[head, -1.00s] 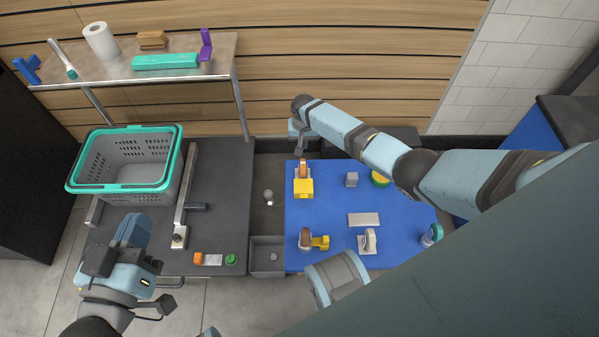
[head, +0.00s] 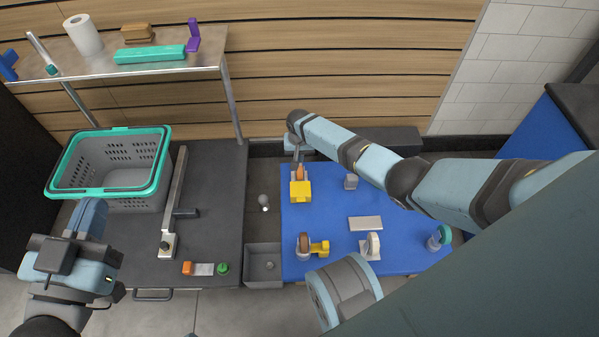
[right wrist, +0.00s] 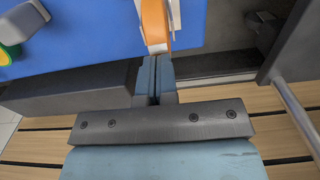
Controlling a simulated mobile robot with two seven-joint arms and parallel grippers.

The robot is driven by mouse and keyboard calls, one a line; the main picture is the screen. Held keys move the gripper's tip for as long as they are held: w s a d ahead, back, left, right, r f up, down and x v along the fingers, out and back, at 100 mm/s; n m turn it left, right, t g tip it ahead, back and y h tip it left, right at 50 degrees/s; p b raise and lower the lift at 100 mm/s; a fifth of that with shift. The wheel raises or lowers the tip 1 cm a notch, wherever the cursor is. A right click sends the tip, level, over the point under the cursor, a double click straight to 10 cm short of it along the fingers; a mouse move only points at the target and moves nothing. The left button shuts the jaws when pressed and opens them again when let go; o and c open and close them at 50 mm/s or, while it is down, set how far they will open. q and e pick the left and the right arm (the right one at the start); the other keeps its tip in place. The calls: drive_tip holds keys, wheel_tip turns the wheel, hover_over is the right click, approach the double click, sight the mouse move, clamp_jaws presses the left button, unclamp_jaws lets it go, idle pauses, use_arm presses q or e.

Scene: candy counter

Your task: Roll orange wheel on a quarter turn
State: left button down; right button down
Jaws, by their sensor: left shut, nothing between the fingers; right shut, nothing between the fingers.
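The orange wheel (head: 300,173) stands upright at the back left of the blue mat (head: 335,205), with a yellow block (head: 300,191) just in front of it. In the right wrist view the orange wheel (right wrist: 154,24) sits in a pale holder (right wrist: 172,18). My right gripper (head: 298,157) is shut and empty, pointing down at the wheel's back side. In the right wrist view its fingertips (right wrist: 157,62) are right at the wheel's rim; whether they touch I cannot tell. My left gripper (head: 85,222) is shut and empty, far left near the basket.
A brown wheel with a yellow part (head: 305,243), a beige wheel (head: 373,246), a teal wheel (head: 444,235), a grey cube (head: 351,182) and a grey plate (head: 365,223) share the mat. A grey basket (head: 64,165) stands left. My right arm covers the mat's back right.

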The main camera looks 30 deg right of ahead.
drive_tip(key=shift+f, duration=0.4)
drive_tip(key=shift+s, duration=0.15)
idle(0.4)
